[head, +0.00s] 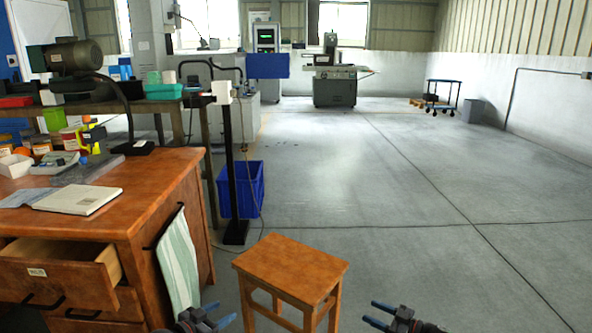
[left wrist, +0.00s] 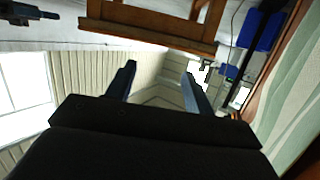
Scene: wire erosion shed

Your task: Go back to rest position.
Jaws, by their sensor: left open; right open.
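My right gripper (head: 381,316) is at the bottom edge, right of the stool. Its blue-tipped fingers are apart and empty. Both grippers are low in the picture, and most of both arms is out of view.
A wooden stool (head: 290,264) stands between my grippers. On the left is a wooden desk (head: 140,213) with an open drawer (head: 60,270) and a hanging striped towel (head: 178,262). A blue bin (head: 250,190) stands behind. The floor to the right is clear.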

